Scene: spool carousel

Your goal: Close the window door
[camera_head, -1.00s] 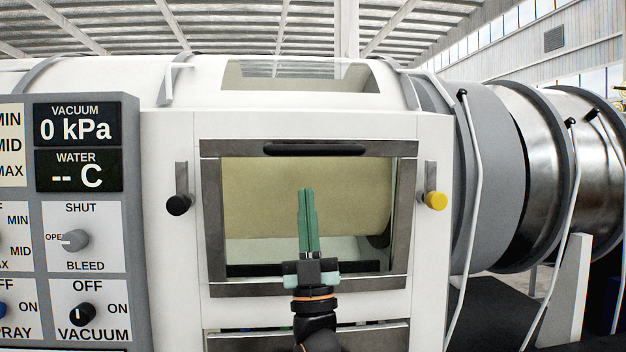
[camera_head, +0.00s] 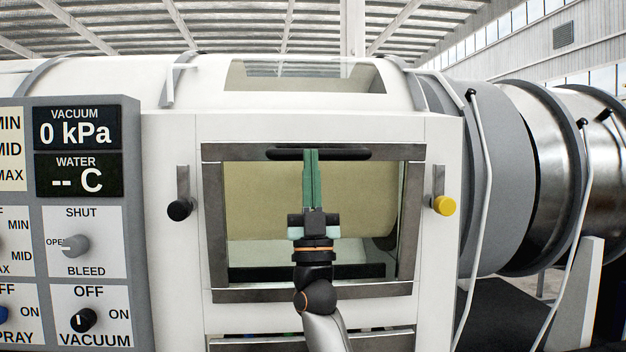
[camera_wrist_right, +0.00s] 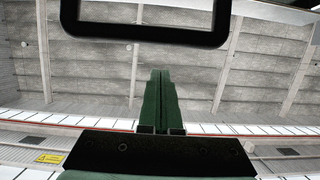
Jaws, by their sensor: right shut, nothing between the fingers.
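The window door (camera_head: 415,225) is a dark grey metal frame with a clear pane on the front of the white chamber. It looks wider at its top than at its bottom, as if its top leans out toward me. A black bar handle (camera_head: 345,154) runs along its top edge. My right gripper (camera_head: 311,152) points up in front of the pane, its green fingers shut and empty. The fingertips overlap the handle in the head view. In the right wrist view the handle (camera_wrist_right: 145,32) lies beyond the fingertips (camera_wrist_right: 160,74), with a visible gap. My left gripper is out of view.
A black knob (camera_head: 179,209) and a yellow knob (camera_head: 444,205) sit on brackets on either side of the door. A control panel (camera_head: 135,220) stands at the left. Metal pipes and rods (camera_head: 486,190) are at the right.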

